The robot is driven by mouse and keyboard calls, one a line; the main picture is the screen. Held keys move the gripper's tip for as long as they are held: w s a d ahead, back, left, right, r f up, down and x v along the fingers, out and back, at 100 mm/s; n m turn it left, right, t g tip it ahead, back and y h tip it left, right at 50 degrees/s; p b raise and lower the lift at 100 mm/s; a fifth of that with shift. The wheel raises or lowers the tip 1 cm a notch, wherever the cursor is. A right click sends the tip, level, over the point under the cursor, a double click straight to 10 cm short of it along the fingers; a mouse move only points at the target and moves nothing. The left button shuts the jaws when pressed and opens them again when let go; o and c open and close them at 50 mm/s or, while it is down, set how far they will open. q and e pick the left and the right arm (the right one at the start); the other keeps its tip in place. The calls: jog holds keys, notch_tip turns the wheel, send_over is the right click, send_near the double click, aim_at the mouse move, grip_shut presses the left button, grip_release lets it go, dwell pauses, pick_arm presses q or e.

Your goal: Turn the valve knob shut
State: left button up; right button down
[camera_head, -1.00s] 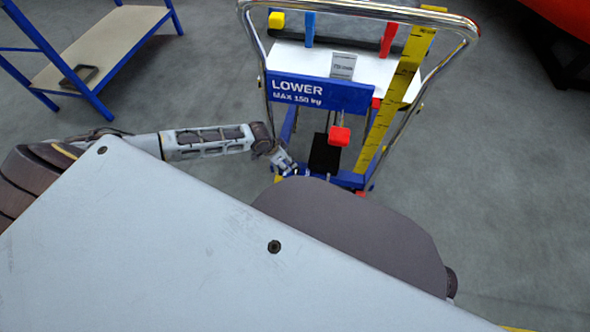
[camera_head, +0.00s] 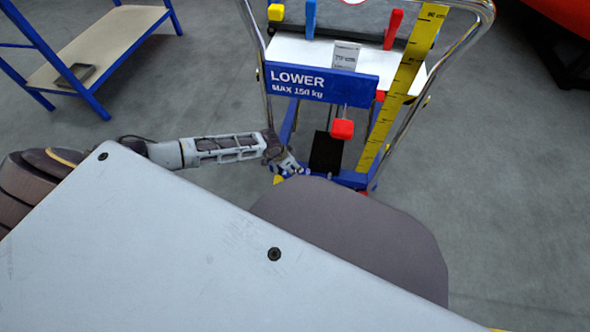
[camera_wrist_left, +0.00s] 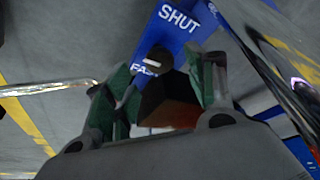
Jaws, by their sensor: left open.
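A dark round knob (camera_wrist_left: 158,60) with a pale mark shows in the left wrist view. It sits at a blue plate (camera_wrist_left: 178,28) lettered "SHUT" above it and a partly hidden word beside it. My left gripper (camera_wrist_left: 162,82) is open, its green-padded fingers on either side below the knob in the picture. I cannot tell whether they touch it. In the head view my left gripper (camera_head: 287,166) is low at the left side of the blue trolley (camera_head: 352,180); the knob cannot be made out there. My right gripper is not in view.
The trolley carries a "LOWER MAX 150 kg" sign (camera_head: 322,86), a red-tipped lever (camera_head: 342,129), a black pedal (camera_head: 326,153), a yellow ruled strip (camera_head: 403,80) and a chrome handle (camera_head: 470,40). A blue-framed bench (camera_head: 100,50) stands at left. Grey floor is open at right.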

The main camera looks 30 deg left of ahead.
pick_arm(q)
jog(key=shift+b+x, duration=0.9)
jog(key=shift+x, duration=1.05)
jog(key=c, duration=1)
